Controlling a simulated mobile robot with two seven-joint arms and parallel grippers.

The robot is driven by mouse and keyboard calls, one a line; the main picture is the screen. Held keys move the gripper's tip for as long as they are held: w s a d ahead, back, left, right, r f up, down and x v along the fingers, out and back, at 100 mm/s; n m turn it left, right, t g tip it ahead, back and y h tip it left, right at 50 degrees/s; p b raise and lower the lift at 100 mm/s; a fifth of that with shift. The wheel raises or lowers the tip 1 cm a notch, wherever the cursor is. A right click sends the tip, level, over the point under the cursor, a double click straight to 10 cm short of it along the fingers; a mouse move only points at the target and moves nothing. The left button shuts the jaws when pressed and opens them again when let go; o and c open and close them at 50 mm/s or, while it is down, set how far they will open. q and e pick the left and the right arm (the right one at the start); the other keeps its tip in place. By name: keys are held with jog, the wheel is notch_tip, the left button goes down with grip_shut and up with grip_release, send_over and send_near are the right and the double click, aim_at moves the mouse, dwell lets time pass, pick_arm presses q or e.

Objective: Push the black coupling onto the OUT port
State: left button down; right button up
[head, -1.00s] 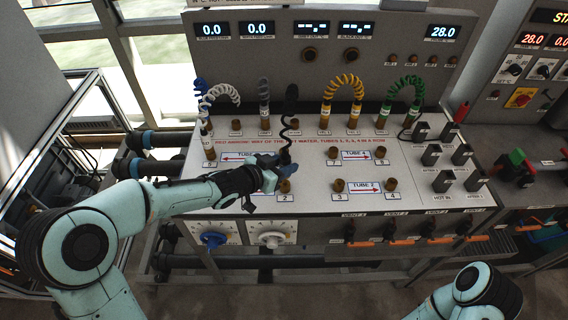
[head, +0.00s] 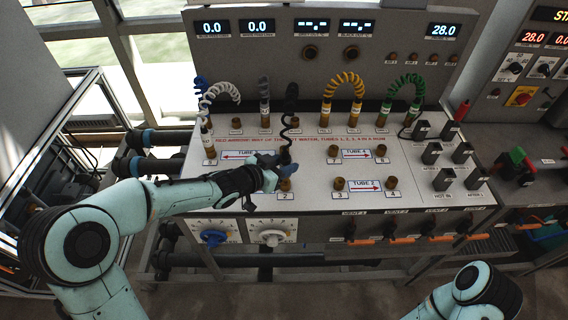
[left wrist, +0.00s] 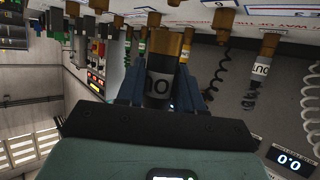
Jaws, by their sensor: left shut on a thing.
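In the head view my left gripper (head: 278,171) is over the white panel, shut on the black coupling, which hangs on the black coiled hose (head: 287,130). In the left wrist view the black coupling (left wrist: 158,88) is a dark cylinder between the two blue fingers (left wrist: 160,92). The OUT port's own label is not readable here. My right gripper is out of view.
Brass ports (head: 338,184) stand around on the panel. White (head: 221,89), yellow (head: 343,83) and green (head: 407,84) coiled hoses arch along its back. Blue and white knobs (head: 213,239) are on the front face.

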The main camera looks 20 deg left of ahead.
aim_at(281, 162)
pick_arm(q)
jog(key=shift+f, duration=0.15)
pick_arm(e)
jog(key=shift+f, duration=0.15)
pick_arm(q)
jog(key=shift+f+b, duration=1)
jog(key=shift+f, duration=0.3)
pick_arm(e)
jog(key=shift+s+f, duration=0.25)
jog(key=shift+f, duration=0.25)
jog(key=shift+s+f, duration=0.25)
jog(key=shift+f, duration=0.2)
pick_arm(q)
jog(key=c, duration=0.6)
grip_release()
jog(key=shift+c, duration=0.2)
